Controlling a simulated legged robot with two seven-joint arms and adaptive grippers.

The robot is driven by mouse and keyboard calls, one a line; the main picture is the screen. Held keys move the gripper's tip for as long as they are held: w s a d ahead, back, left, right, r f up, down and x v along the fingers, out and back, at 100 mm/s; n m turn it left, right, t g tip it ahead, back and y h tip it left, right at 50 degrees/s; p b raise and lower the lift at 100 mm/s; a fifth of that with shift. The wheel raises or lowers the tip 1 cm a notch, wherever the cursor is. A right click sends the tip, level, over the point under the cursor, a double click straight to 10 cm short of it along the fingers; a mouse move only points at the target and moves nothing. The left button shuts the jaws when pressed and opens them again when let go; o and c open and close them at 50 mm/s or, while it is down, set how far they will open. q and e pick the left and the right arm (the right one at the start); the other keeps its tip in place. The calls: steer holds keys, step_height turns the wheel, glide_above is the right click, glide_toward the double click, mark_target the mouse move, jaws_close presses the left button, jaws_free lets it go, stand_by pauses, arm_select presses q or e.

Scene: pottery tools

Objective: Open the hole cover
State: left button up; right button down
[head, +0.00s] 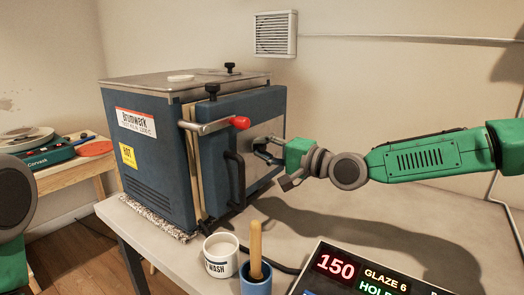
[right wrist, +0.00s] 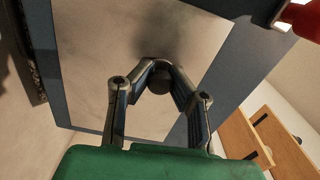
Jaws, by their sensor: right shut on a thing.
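The blue kiln (head: 150,165) stands on the table with its door (head: 215,125) facing right and toward me. A bare metal plate (head: 240,178) is on the door front; it also shows in the right wrist view (right wrist: 90,60). My right gripper (head: 266,148) reaches in from the right at this plate. In the right wrist view its fingertips (right wrist: 161,72) close around a small dark round piece, which looks like the hole cover (right wrist: 160,85), at the plate. The fingers partly hide it. My left gripper is out of view; only part of my left arm shows at the left edge.
The door has a lever with a red knob (head: 240,122) and a dark vertical handle (head: 235,178). A white cup (head: 221,255), a blue pot (head: 256,284) with a wooden handle and a display panel (head: 365,275) stand in front. Table space right of the kiln is clear.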

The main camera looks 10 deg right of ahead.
steer(key=shift+w+d+r, duration=0.15)
steer(key=shift+w+d, duration=0.05)
steer(key=shift+d, duration=0.05)
steer(key=c, duration=1.4)
jaws_free()
steer(key=shift+w+f, duration=0.1)
steer(key=shift+f, duration=0.1)
steer(key=shift+d, duration=0.1)
steer(key=shift+s, duration=0.2)
steer(key=v, duration=1.1)
steer(key=shift+s+d, duration=0.15)
steer(key=shift+d, duration=0.25)
steer(key=shift+a, duration=0.1)
